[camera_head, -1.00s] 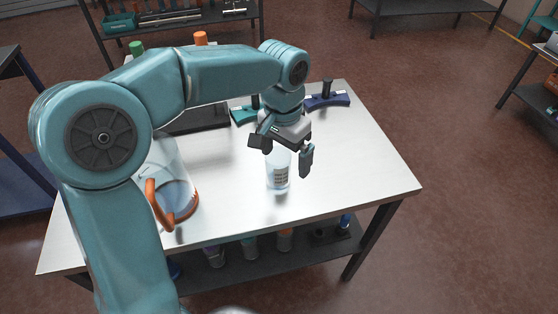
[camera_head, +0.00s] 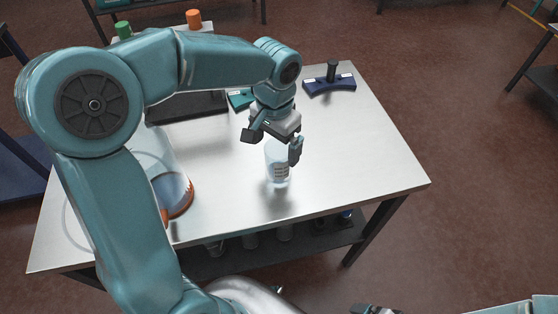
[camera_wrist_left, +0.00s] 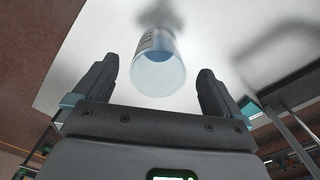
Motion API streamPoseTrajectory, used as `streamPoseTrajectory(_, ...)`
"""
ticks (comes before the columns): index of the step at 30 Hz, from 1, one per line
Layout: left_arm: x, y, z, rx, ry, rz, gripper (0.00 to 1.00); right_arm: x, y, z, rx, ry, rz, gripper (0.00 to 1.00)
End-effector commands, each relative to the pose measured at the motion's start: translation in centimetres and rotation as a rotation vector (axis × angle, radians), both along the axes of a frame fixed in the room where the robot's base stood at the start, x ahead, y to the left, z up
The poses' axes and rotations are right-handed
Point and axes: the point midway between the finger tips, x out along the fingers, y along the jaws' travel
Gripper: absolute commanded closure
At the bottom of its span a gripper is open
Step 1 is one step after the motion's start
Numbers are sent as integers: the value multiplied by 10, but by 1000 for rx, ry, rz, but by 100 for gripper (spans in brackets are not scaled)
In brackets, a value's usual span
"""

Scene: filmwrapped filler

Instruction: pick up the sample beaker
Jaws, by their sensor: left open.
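The sample beaker (camera_head: 278,172) is a clear vessel with a printed label, standing on the white table near its front edge. My left gripper (camera_head: 271,146) is open and sits over the beaker's upper part, with one finger to each side in the head view. In the left wrist view the beaker (camera_wrist_left: 158,66) shows beyond and between the two spread fingertips of the left gripper (camera_wrist_left: 155,75). I cannot tell whether a finger touches it. At the bottom edge of the head view, my right gripper (camera_head: 374,310) is only partly visible.
The white table (camera_head: 350,150) has free room right of the beaker. A large glass vessel with orange-brown contents (camera_head: 172,190) stands at left, partly behind my arm. A dark blue stand (camera_head: 330,84) and a teal one (camera_head: 240,100) are at the back. Bottles with green and orange caps stand behind.

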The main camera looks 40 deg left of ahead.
Motion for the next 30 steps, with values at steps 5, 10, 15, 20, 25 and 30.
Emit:
streamPoseTrajectory(5,1,0,-16,0,1,1,2,0,0,-1,0,0,0,1)
streamPoseTrajectory(10,7,-1,-38,-1,6,-1,2,0,0,3,0,0,0,1)
streamPoseTrajectory(15,11,-1,-62,-1,3,2,2,0,0,3,0,0,0,1)
streamPoseTrajectory(20,12,-1,-68,-1,1,1,2,0,0,3,0,0,0,1)
streamPoseTrajectory(25,12,-1,-67,0,0,0,15,0,0,3,0,0,0,1)
streamPoseTrajectory(30,12,-1,-67,0,0,0,65,0,0,3,0,0,0,1)
